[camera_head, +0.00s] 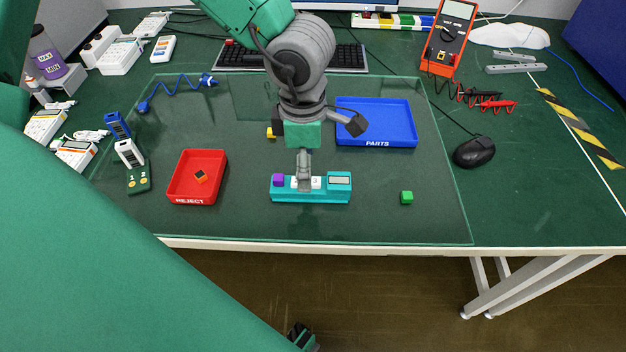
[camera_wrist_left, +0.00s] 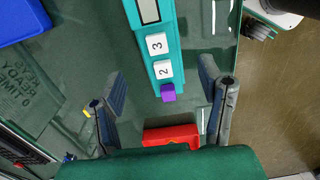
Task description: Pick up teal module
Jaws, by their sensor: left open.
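The teal module (camera_head: 325,197) lies on the glass mat near the front middle of the table. It has a purple block or key (camera_head: 278,180) at its left end, white keys in the middle and a small screen at its right end. In the left wrist view the teal module (camera_wrist_left: 174,48) shows keys 2 and 3, with the purple piece (camera_wrist_left: 168,92) at its near end. My left gripper (camera_head: 304,182) is over the module's middle and hides part of its keys. In the wrist view the left gripper (camera_wrist_left: 163,92) is open, with its fingers apart on either side of the module's line.
A red REJECT tray (camera_head: 210,192) holding a small orange-and-dark cube stands left of the module. A blue PARTS tray (camera_head: 400,135) is behind right. A green cube (camera_head: 406,197) lies to the right. A black mouse (camera_head: 474,151) is farther right. The front table edge is close.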

